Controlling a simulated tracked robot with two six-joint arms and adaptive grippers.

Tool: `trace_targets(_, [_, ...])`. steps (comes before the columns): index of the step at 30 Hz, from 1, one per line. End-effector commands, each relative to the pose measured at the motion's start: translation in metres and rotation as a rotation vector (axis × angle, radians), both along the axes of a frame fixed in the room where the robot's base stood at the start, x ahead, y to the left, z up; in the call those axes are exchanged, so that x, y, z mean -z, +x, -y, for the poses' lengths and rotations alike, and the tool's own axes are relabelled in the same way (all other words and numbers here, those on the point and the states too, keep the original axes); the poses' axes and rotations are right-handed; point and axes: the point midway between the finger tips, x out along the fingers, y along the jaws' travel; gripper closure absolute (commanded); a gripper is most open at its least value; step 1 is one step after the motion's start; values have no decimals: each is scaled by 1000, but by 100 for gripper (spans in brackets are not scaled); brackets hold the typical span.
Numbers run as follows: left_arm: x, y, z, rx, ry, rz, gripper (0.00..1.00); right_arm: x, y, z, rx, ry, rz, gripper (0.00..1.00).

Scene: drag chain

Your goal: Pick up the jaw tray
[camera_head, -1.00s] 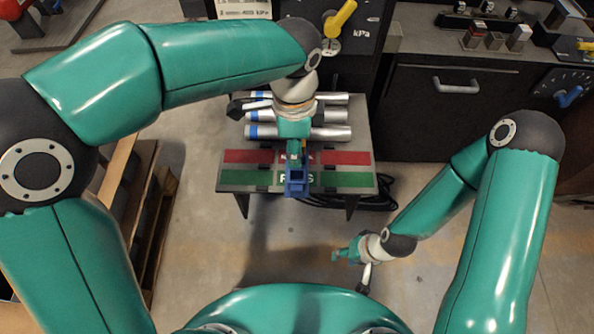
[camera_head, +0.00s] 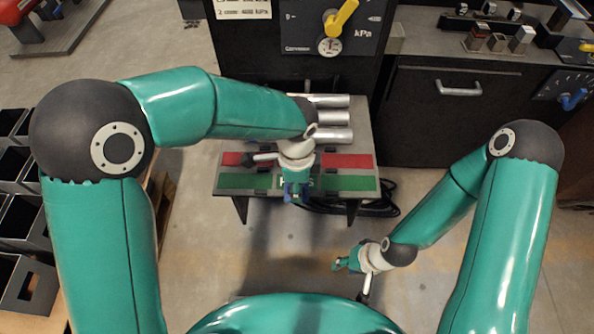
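I cannot single out the jaw tray with certainty in the head view. My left gripper (camera_head: 297,190) is over the front edge of the low table (camera_head: 228,158), seen from above. A small blue part shows at its tips; I cannot tell whether it is a held thing or part of the fingers. My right gripper (camera_head: 342,264) hangs low over bare floor, in front of and to the right of the table, apart from everything. Its fingers are too small to read.
Silver cylinders (camera_head: 333,117) lie on the back of the low table, behind red (camera_head: 347,160) and green (camera_head: 350,183) strips. Black bins (camera_head: 22,220) stand at the left. A black cable (camera_head: 375,205) lies by the table's right legs. A black cabinet (camera_head: 430,110) stands at the right.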

Motion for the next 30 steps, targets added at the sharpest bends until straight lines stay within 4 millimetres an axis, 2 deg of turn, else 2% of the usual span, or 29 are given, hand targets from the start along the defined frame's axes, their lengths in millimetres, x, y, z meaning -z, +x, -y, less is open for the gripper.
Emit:
trace_targets(1, [10,0,0,-1,1,-2,64,3,0,0,0,0,0,60])
trace_targets(4, [18,0,-1,0,1,-1,64,5,0,0,0,0,0,60])
trace_targets(12, [21,0,0,0,-1,1,64,4,0,0,0,0,0,60])
trace_targets(14, [20,0,0,0,-1,1,72,4,0,0,0,0,0,60])
trace_targets(19, [20,0,0,0,-1,1,100,4,0,0,0,0,0,60])
trace_targets(30, [19,1,0,0,-2,3,100,4,0,0,0,0,0,60])
